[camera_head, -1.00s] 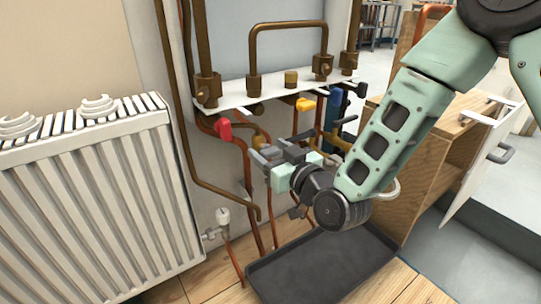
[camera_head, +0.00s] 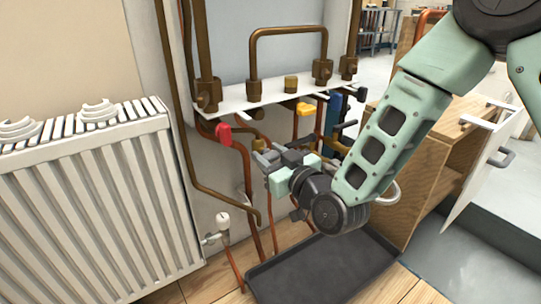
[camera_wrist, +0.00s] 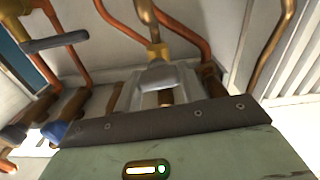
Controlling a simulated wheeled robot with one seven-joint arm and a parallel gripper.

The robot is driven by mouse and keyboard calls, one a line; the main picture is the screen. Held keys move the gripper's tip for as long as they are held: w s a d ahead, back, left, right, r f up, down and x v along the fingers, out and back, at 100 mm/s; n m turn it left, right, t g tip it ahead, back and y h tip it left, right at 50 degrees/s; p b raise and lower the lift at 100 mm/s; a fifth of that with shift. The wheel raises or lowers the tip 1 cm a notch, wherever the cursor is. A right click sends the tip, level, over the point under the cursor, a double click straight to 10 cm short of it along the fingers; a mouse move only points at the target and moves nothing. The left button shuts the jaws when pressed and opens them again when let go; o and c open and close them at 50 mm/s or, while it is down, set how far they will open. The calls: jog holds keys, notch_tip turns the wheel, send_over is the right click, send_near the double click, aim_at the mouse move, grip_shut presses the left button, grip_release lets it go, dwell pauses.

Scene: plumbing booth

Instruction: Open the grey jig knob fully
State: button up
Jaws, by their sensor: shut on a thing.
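The grey knob (camera_wrist: 162,74) shows in the wrist view as a pale grey piece below a brass valve body (camera_wrist: 158,51). My gripper (camera_wrist: 160,94) is shut on it, with the fingers around its sides. In the head view my gripper (camera_head: 267,157) is under the white pipe shelf, in front of the copper pipes, and its fingers hide the knob there. How far the knob is turned cannot be told.
A red handle (camera_head: 223,133) is left of my gripper, and a yellow handle (camera_head: 305,108) is above right. A dark grey lever (camera_wrist: 57,42) is close by in the wrist view. A black tray (camera_head: 325,268) lies below. A white radiator (camera_head: 90,200) stands left.

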jog(key=n, duration=0.4)
jog(key=shift+s+a+f, duration=0.1)
jog(key=n+b, duration=0.1)
jog(key=n, duration=0.3)
jog(key=shift+a+f+n, duration=0.1)
jog(key=shift+n, duration=0.3)
jog(key=n, duration=0.4)
jog(key=shift+s+f, duration=0.1)
jog(key=shift+f+n+p, duration=0.1)
jog(key=shift+n+p, duration=0.2)
jog(key=shift+n, duration=1.7)
jog(key=o, duration=1)
